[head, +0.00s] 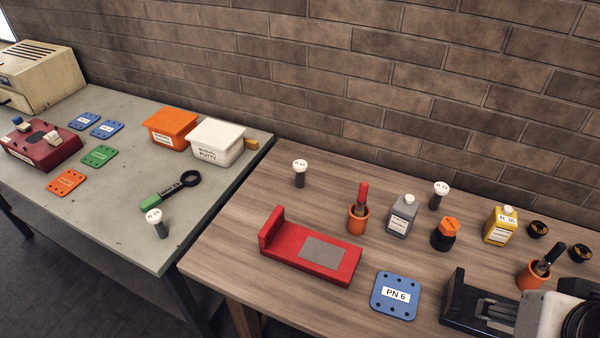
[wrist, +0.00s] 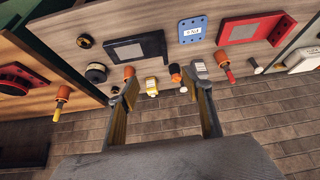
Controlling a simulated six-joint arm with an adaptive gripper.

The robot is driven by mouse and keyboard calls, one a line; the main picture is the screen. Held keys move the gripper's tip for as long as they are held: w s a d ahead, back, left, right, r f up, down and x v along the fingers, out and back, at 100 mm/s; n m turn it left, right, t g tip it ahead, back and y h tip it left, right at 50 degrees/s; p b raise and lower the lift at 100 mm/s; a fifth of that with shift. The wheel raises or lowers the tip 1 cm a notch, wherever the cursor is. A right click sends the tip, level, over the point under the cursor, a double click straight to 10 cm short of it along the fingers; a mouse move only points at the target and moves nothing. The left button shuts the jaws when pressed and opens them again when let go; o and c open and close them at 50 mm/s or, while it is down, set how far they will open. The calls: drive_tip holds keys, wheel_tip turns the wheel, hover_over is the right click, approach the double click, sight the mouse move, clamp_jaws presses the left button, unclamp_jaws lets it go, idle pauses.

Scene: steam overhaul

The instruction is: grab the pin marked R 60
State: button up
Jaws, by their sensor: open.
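The pin whose white cap appears to read R 60 (head: 300,172) stands upright near the back left of the wooden bench, behind the red stand. In the wrist view this pin (wrist: 257,67) shows to the right of the orange cup with the red handle. Another pin, with a cap like R 73 (head: 439,195), stands behind the grey bottle and black jar. A third, like R 25 (head: 156,223), stands on the grey bench. My gripper (wrist: 160,85) is open and empty in the wrist view, well left of the R 60 pin.
The red stand (head: 310,250), an orange cup (head: 357,222), a grey bottle (head: 402,217), a black jar (head: 443,237) and a yellow bottle (head: 499,228) stand on the wooden bench. A blue plate (head: 396,296) lies in front. The brick wall rises close behind the R 60 pin.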

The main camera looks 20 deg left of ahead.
drive_tip(key=w+a+f+n+t+y, duration=0.2)
drive_tip(key=w+a, duration=0.8)
drive_tip(key=w, duration=0.4)
drive_tip(key=w+a+f+n+t+y, duration=0.1)
drive_tip(key=w+a+n+y, duration=0.1)
drive_tip(key=w+a, duration=0.95)
drive_tip(key=n+t+y, duration=0.2)
drive_tip(key=n+y, duration=0.1)
drive_tip(key=y, duration=0.1)
approach(301, 165)
drive_tip(key=a, duration=0.1)
drive_tip(key=shift+w, duration=0.45)
drive_tip(key=shift+w+a, duration=0.1)
drive_tip(key=shift+w+a+f+g, duration=0.3)
drive_tip(key=shift+w+a+f, duration=0.3)
drive_tip(key=shift+w, duration=0.3)
drive_tip(key=shift+x, duration=2.55)
